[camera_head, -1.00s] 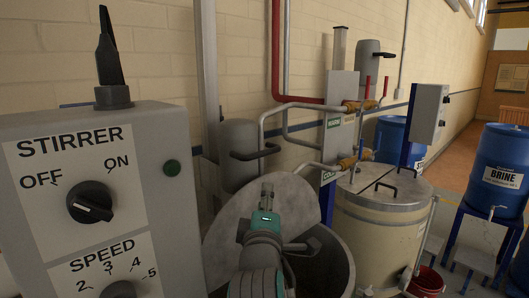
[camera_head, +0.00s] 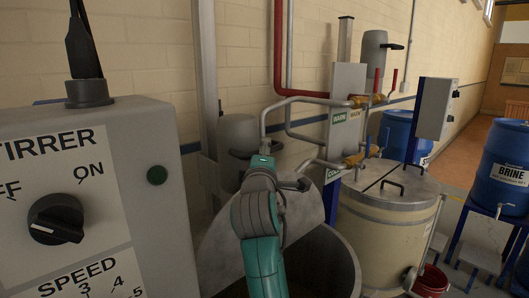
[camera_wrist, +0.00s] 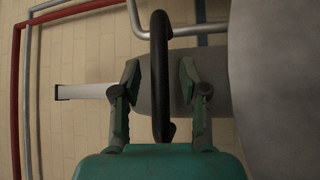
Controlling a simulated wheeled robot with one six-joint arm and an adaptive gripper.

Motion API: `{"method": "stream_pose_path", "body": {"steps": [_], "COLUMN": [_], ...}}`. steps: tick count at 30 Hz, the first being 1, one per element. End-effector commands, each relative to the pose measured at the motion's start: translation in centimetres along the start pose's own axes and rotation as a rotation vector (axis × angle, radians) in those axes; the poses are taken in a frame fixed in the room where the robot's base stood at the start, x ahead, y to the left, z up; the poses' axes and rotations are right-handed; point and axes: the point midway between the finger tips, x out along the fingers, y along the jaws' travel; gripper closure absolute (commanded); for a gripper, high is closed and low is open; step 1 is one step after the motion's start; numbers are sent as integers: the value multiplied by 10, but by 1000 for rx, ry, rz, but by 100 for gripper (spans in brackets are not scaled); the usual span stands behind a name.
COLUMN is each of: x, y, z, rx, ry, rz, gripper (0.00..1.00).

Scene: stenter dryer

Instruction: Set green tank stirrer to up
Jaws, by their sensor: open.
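A grey stirrer motor (camera_head: 238,130) with a black handle stands on the wall side, behind the nearest open metal tank (camera_head: 325,262). I see no green on that tank. My arm reaches up in front of the tank and covers part of the stirrer and handle. In the wrist view my gripper (camera_wrist: 160,80) is open, with one finger on each side of the black handle (camera_wrist: 161,30). The handle passes between the fingers, which are not closed on it. The grey stirrer body (camera_wrist: 205,85) lies behind. My fingertips are hard to make out in the head view.
A grey STIRRER control box (camera_head: 150,215) with a black knob (camera_head: 55,218) stands close on the left. Pipes and valves (camera_head: 357,102) run along the wall. A lidded tank (camera_head: 385,230), another stirrer (camera_head: 374,48) and a blue brine barrel (camera_head: 505,160) stand to the right.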

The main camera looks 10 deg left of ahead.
Motion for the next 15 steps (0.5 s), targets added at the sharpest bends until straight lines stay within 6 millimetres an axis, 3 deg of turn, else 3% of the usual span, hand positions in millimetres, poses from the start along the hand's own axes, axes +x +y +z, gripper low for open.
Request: {"method": "stream_pose_path", "body": {"steps": [12,13,15], "x": [10,10,10], "y": [0,0,0], "z": [0,0,0], "rx": [1,1,1], "ry": [0,0,0], "rz": [0,0,0], "gripper": [57,59,77]}}
